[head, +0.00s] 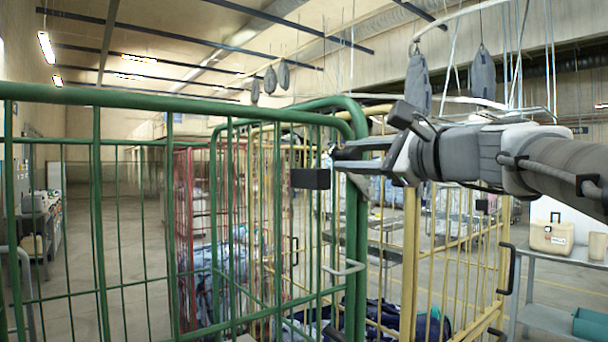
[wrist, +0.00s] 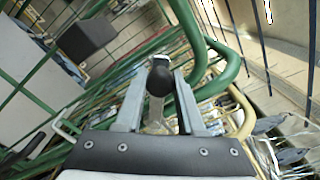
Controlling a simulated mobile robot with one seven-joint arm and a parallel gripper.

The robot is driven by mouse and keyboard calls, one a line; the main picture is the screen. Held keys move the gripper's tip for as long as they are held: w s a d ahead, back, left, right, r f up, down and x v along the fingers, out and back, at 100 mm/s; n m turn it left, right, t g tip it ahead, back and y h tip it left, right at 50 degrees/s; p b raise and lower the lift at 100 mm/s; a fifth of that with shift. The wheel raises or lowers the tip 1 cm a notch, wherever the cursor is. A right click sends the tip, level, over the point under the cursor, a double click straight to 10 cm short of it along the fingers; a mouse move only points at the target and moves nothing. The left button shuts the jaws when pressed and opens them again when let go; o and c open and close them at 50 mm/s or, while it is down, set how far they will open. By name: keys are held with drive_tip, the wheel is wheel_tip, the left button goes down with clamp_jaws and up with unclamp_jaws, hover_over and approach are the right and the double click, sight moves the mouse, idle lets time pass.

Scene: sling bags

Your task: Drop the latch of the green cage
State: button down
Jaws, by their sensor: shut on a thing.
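The green cage (head: 97,220) stands close in front, its tubular frame and bars filling the left half of the head view. Its rounded green post (wrist: 196,45) also shows in the wrist view. My gripper (head: 342,160) is at the cage's upper right corner. In the wrist view my gripper (wrist: 158,78) is shut on the latch, whose round black knob (wrist: 160,80) sits between the two fingers. The fingers and post hide most of the latch in the head view. A dark block (head: 310,179) is on the cage bars just left of my gripper.
A yellow cage (head: 410,260) with dark bags stands right behind the green one, and a red cage (head: 184,220) stands behind it. Grey bags (head: 418,82) hang overhead. A shelf (head: 545,318) with a beige case is at right.

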drive_tip(key=f+n+b, duration=0.1)
drive_tip(key=b, duration=0.1)
drive_tip(key=a+f+n+b, duration=0.1)
drive_tip(key=f+n+b, duration=0.1)
drive_tip(key=s+f+n+b, duration=0.1)
drive_tip(key=b, duration=0.1)
drive_tip(key=shift+a+f+n+b, duration=0.2)
drive_tip(key=shift+a+n+b, duration=0.1)
drive_tip(key=shift+b, duration=0.05)
wheel_tip(320, 180, down, 2)
drive_tip(key=n+b, duration=0.3)
drive_tip(key=b, duration=0.1)
drive_tip(key=shift+s+a+f, duration=0.1)
drive_tip(key=shift+s, duration=0.05)
drive_tip(key=c, duration=0.5)
unclamp_jaws()
drive_tip(key=shift+s+d, duration=0.3)
drive_tip(key=shift+s, duration=0.05)
drive_tip(key=p+v, duration=0.1)
drive_tip(key=v, duration=1.5)
drive_tip(key=shift+s+d, duration=0.15)
drive_tip(key=shift+s, duration=0.05)
